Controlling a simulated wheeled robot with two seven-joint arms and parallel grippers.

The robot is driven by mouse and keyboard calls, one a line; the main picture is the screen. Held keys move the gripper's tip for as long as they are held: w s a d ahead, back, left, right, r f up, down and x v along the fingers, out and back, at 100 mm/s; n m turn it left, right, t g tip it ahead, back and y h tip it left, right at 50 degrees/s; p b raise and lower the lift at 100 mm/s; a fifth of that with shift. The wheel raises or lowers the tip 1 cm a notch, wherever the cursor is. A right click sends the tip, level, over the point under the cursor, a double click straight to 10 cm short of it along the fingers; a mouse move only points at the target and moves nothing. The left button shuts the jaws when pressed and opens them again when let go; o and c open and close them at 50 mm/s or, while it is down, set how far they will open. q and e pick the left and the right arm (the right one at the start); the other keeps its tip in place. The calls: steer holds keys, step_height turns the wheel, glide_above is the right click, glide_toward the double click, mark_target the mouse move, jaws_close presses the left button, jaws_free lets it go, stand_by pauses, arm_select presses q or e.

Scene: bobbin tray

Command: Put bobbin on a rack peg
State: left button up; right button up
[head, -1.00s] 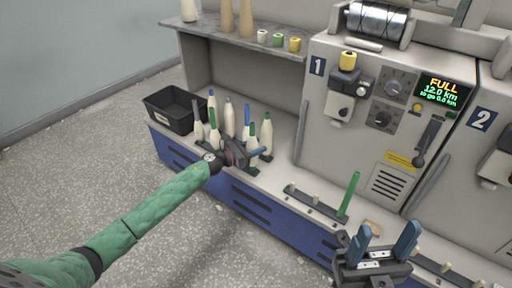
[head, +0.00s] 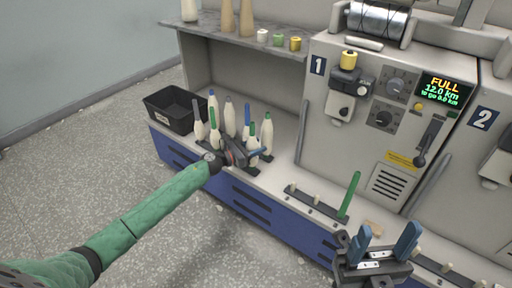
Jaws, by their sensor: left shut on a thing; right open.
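Several white-wound bobbins (head: 230,118) with blue, green and grey tips stand close together on the ledge at the left. My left gripper (head: 250,155) reaches the front of this group and is shut on a bobbin (head: 252,141); the fingers partly hide its lower part. I cannot tell whether it is clear of its base. A rack rail (head: 318,207) with short pegs lies on the ledge further right. A bare green tube (head: 349,195) stands upright at its right end. My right gripper (head: 385,246) is open and empty, in front of the rail's right side.
A black bin (head: 174,112) stands left of the bobbins. The machine (head: 375,110) with a panel reading FULL rises behind the rail. A shelf (head: 240,37) above holds cones and small spools. A second rail (head: 445,272) lies at lower right.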

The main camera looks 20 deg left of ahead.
arm_select(q)
steer(key=shift+f+b, duration=0.6)
steer(key=shift+f, duration=0.05)
steer(key=o, duration=0.7)
steer(key=shift+s+a, duration=0.1)
steer(key=shift+b+v, duration=1.35)
steer(key=shift+v, duration=4.05)
